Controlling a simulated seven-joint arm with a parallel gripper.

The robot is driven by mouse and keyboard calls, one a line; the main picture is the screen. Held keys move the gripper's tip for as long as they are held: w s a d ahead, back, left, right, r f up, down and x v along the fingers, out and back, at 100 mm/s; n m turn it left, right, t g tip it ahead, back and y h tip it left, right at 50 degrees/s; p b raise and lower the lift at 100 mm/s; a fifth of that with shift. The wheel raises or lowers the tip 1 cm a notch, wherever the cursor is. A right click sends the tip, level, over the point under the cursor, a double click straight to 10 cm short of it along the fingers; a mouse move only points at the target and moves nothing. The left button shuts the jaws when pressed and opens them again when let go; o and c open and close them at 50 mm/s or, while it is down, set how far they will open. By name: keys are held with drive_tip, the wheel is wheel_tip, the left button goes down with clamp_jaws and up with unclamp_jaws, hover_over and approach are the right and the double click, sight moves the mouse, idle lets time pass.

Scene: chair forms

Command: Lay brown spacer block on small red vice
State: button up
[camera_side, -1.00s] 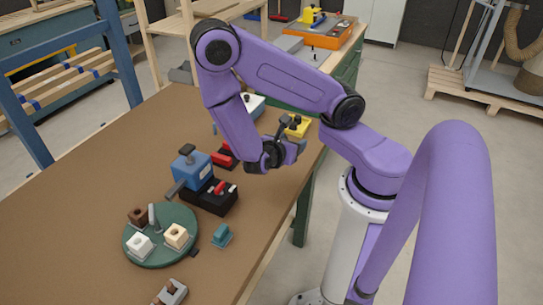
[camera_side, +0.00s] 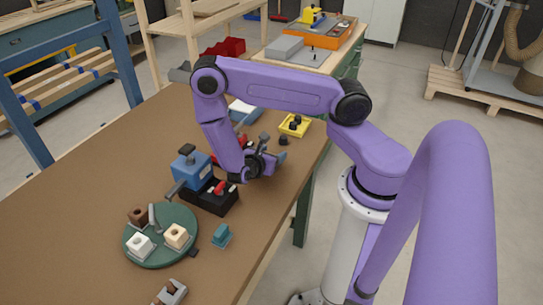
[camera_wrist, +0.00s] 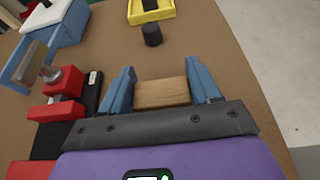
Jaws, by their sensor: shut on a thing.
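The brown spacer block (camera_wrist: 162,93) is a light brown wooden piece between the two blue fingers of my gripper (camera_wrist: 161,82) in the wrist view. The gripper is shut on it. The small red vice (camera_wrist: 62,95) is to the left of the gripper in that view, apart from the block, with a grey knob and bar over it. In the side view my gripper (camera_side: 272,151) hangs right of the red vice (camera_side: 243,141), which is partly hidden by my arm. The block cannot be made out there.
A yellow tray (camera_side: 295,126) and a small black cylinder (camera_side: 284,140) are beyond the gripper. A blue machine (camera_side: 192,166) on a black base stands to its left. A green round plate (camera_side: 160,253) bears several small blocks.

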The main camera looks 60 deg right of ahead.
drive_tip(key=shift+f, duration=0.4)
drive_tip(key=shift+f, duration=0.15)
drive_tip(key=o, duration=1)
